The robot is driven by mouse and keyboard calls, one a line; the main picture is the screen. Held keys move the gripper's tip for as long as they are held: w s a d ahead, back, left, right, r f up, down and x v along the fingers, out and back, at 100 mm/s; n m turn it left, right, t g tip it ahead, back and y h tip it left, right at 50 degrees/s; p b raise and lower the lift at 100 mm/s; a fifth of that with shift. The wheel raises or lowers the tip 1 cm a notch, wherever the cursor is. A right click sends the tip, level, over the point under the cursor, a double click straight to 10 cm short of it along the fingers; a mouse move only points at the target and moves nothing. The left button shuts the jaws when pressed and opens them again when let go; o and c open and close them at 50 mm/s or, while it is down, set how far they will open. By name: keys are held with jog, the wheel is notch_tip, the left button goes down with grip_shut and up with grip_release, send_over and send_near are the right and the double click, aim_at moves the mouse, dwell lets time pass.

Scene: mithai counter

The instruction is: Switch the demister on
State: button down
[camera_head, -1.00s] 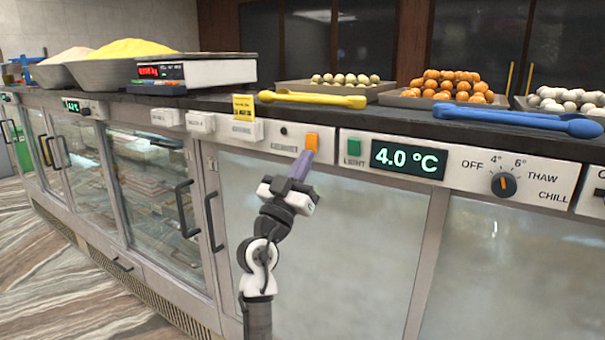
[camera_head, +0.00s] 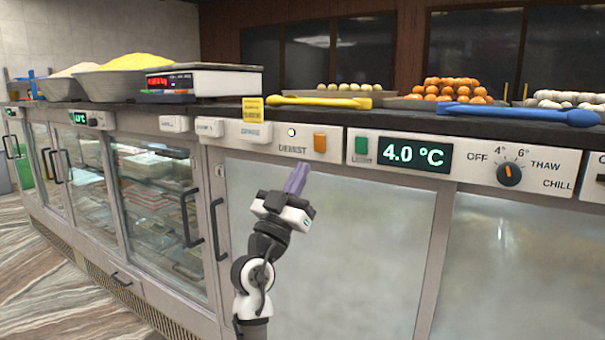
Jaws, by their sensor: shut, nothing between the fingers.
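The demister panel (camera_head: 273,144) is a pale plate under the counter edge, labelled DEMIST. It carries an orange switch (camera_head: 320,142) at its right end and a small round indicator (camera_head: 291,132) that looks white and lit. My gripper (camera_head: 296,180) is shut and empty, its purple fingers pointing up. It is below and left of the orange switch, apart from it, in front of the fogged glass door (camera_head: 350,215). Nothing hides the switch.
Right of the panel are a green LIGHT switch (camera_head: 361,146), a 4.0 °C display (camera_head: 414,155) and a black dial (camera_head: 508,173). Yellow tongs (camera_head: 320,102), blue tongs (camera_head: 520,113) and a scale (camera_head: 205,79) lie on the counter above. A door handle (camera_head: 218,228) stands out left of my arm.

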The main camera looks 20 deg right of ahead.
jog(key=s+a+f+b, duration=0.2)
jog(key=a+f, duration=0.1)
jog(key=f, duration=0.4)
jog(key=shift+s+a, duration=0.2)
jog(key=shift+s, duration=0.15)
jog(key=shift+a, duration=0.1)
